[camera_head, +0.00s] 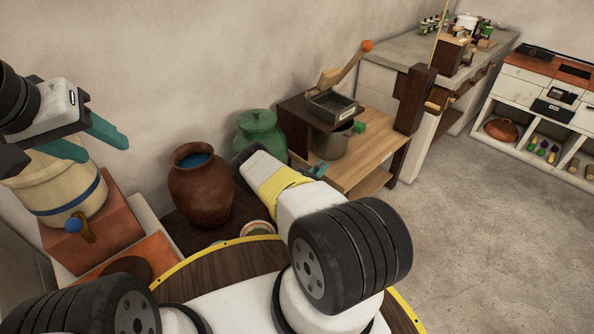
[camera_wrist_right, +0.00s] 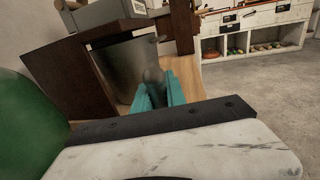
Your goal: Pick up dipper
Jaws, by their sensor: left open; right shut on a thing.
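My right gripper (camera_wrist_right: 161,92) is low at the wooden stand, and its teal fingers also show in the head view (camera_head: 318,171). It is shut on a small grey rounded piece (camera_wrist_right: 153,75), which looks like part of the dipper; the rest of its shape is hard to tell. A grey metal pot (camera_head: 333,145) stands just beyond the fingers on the wooden stand, and it fills the middle of the right wrist view (camera_wrist_right: 121,68). My left gripper (camera_head: 100,143) is open and empty at the left, above and beside a cream barrel with a blue band.
A brown clay jar (camera_head: 203,195) and a green lidded jar (camera_head: 260,133) stand left of my right arm. A grinder with a handle (camera_head: 333,105) sits on the dark shelf above the pot. The cream barrel (camera_head: 62,190) is at the left. Floor at right is clear.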

